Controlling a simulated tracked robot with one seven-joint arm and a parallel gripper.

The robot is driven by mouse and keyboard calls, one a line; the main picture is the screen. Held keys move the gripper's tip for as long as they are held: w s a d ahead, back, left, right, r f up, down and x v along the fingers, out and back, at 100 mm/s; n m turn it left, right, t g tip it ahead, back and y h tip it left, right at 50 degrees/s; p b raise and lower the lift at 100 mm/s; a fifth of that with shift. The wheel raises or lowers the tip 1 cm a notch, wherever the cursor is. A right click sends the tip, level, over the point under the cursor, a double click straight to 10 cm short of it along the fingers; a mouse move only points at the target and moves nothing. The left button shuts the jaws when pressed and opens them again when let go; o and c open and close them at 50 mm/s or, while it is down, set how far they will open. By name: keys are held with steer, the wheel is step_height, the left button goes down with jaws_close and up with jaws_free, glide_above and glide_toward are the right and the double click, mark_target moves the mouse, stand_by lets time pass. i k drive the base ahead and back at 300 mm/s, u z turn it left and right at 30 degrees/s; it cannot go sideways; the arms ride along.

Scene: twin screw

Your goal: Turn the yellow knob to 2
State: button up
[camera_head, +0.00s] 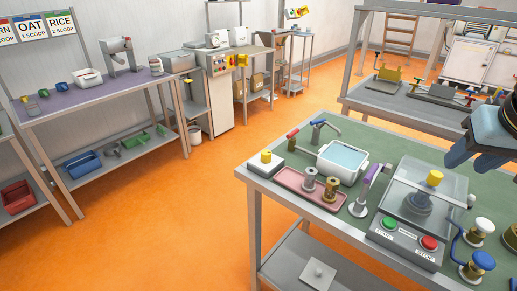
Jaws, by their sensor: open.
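Several yellow parts show, and I cannot tell which is the task's yellow knob. One yellow knob (435,178) sits on top of a clear-covered machine (402,207) on the green-topped table. Another yellow knob (266,157) sits on a small white box (260,168) at the table's left corner. A yellow part (242,60) also shows on the far cabinet's front. No number 2 marking is readable by either table knob. My gripper (470,162), dark with blue fingers, is at the right edge above the table, behind and right of the clear cover. It is open and apart from both table knobs.
A white basin of water (342,162), a pink tray (300,190) with two metal pieces, and a purple-handled tool (368,180) stand on the table (338,222). Green and red buttons and blue and white valve knobs are nearby. The orange floor at left is clear.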

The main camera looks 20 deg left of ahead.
mark_target(266, 154)
steer(key=u, duration=0.05)
steer(key=k, duration=0.9)
steer(key=u, duration=0.4)
steer(key=i, duration=1.05)
